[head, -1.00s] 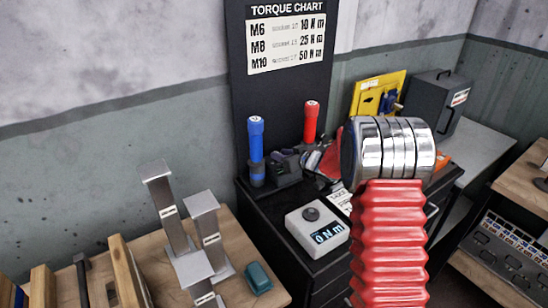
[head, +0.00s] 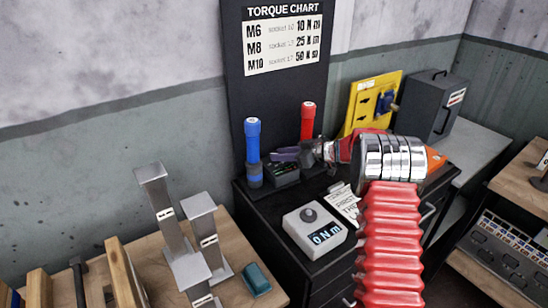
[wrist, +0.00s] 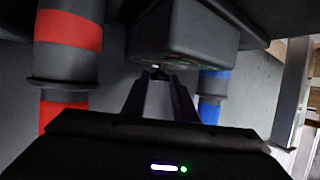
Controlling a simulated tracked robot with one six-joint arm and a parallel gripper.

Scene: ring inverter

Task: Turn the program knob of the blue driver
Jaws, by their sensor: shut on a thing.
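The blue driver (head: 253,140) stands upright on the black cabinet, against the dark chart board. It also shows at the right of the wrist view (wrist: 210,100), partly hidden. A small dark box (head: 284,173) with a greenish face stands beside it, and hangs at the top of the upturned wrist view (wrist: 190,35). My gripper (head: 291,155) reaches in from the right above the box. In the wrist view my gripper (wrist: 159,82) has its fingertips close together on a small, mostly hidden piece at the box, apparently the program knob (wrist: 158,73).
A red driver (head: 308,120) stands right of the blue one, close to my wrist. A white torque meter (head: 314,230) reading 0 N m sits nearer on the cabinet. Grey metal posts (head: 200,235) stand on the wooden bench at left. A yellow board (head: 373,103) leans behind my arm.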

